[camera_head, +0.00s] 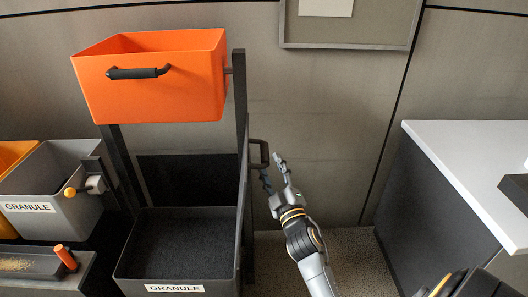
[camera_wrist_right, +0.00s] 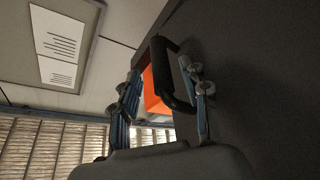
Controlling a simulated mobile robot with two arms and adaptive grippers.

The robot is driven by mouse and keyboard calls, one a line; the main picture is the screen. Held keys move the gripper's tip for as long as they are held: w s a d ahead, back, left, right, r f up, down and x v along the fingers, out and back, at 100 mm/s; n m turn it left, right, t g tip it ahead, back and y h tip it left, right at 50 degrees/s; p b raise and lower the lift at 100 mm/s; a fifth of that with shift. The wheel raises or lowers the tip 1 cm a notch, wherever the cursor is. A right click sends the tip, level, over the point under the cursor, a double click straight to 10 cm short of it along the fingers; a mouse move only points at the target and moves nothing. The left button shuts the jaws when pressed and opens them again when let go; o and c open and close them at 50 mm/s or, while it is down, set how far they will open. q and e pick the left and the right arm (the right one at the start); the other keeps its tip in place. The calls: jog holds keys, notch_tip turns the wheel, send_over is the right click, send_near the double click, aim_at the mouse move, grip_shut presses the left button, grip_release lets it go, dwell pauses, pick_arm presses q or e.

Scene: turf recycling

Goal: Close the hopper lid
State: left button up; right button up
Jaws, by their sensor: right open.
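A dark upright panel (camera_head: 241,110), seen nearly edge-on in the head view, stands at the right side of the hopper frame; it seems to be the lid. A dark loop handle (camera_head: 259,153) sticks out from its right face. My right gripper (camera_head: 273,168) is open just right of this handle. In the right wrist view the black handle (camera_wrist_right: 174,72) lies between the two open fingers, and the dark panel (camera_wrist_right: 260,80) fills the right side. I cannot tell whether a finger touches the handle. My left gripper is not in view.
An orange bin (camera_head: 150,95) with a black front handle sits high on the frame. A grey bin (camera_head: 175,275) labelled GRANULE stands below, another (camera_head: 60,190) at left. A white-topped counter (camera_head: 470,160) stands at right. Floor (camera_head: 345,245) shows between frame and counter.

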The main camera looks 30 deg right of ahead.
aim_at(265, 153)
jog(key=x, duration=0.6)
grip_shut()
